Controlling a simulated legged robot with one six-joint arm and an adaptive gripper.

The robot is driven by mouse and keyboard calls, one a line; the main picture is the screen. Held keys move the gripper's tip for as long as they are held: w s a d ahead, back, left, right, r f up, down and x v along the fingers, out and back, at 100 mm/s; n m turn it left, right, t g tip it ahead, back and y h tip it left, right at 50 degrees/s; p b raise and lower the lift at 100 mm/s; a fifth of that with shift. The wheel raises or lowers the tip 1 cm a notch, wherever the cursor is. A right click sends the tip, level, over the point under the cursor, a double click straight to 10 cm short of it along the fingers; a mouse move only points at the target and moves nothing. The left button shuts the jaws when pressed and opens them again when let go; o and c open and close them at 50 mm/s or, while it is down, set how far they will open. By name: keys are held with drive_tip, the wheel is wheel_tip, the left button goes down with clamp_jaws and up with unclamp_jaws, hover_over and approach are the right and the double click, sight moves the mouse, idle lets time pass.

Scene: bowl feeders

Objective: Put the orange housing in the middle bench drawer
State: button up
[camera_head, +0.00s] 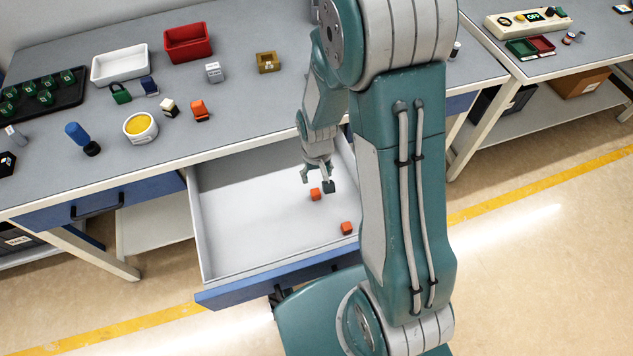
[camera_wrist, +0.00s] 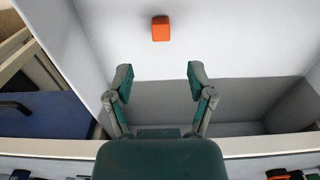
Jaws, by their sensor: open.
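The middle bench drawer (camera_head: 245,262) is pulled open, with a pale, mostly bare floor. Two small orange pieces lie in it: one orange piece (camera_head: 316,194) appears just below my gripper, another orange piece (camera_head: 347,228) lies nearer the front right. An orange block (camera_wrist: 160,28) shows on the drawer floor in the wrist view, beyond the fingertips; I cannot tell which of the two it is. Another orange part (camera_head: 200,110) stands on the bench top. My gripper (camera_head: 317,182) is open over the drawer; its spread fingers (camera_wrist: 160,83) have nothing between them.
The bench top holds a red bin (camera_head: 187,42), a white bin (camera_head: 121,65), a yellow-filled round container (camera_head: 140,126), a blue knobbed tool (camera_head: 80,137) and a dark tray (camera_head: 45,100). The left drawer (camera_head: 95,203) is shut. The drawer's left half is clear.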

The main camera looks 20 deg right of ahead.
drive_tip(key=s+r+t, duration=0.2)
drive_tip(key=s+r, duration=0.1)
drive_tip(key=r, duration=0.9)
drive_tip(key=s+r+t, duration=0.2)
drive_tip(key=s+r, duration=0.2)
drive_tip(key=r, duration=0.7)
drive_tip(key=s+r+t, duration=0.1)
drive_tip(key=s+r, duration=0.5)
drive_tip(key=s, duration=0.1)
drive_tip(key=shift+r+t, duration=0.25)
drive_tip(key=shift+t, duration=0.05)
